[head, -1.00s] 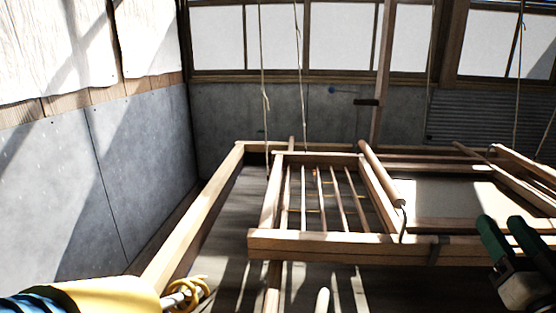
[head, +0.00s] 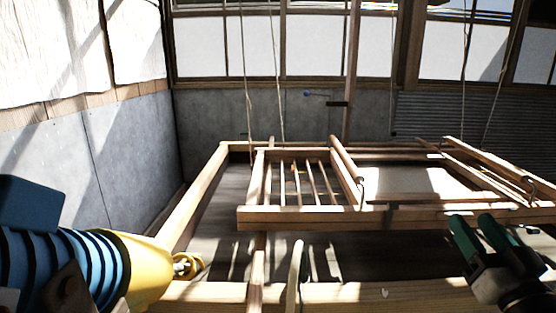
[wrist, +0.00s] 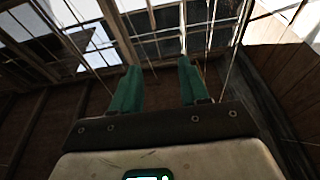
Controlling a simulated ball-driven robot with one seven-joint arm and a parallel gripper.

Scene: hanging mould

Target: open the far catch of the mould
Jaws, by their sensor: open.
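The mould appears to be the pale wooden frame (head: 310,214) with thin slats, in the middle of the head view. I cannot tell which part is the far catch. My gripper (head: 473,222) is at the lower right, nearer to me than the mould, with its green fingers apart and nothing between them. In the wrist view, my gripper (wrist: 158,66) points up toward the windows and roof beams; no mould shows there.
Ropes (head: 245,85) hang down behind and beside the frame. A larger wooden surround (head: 200,190) encloses a dark area, with a thick beam (head: 345,294) at the front. A grey wall (head: 120,150) stands at left. A pale sheet (head: 400,181) lies at right.

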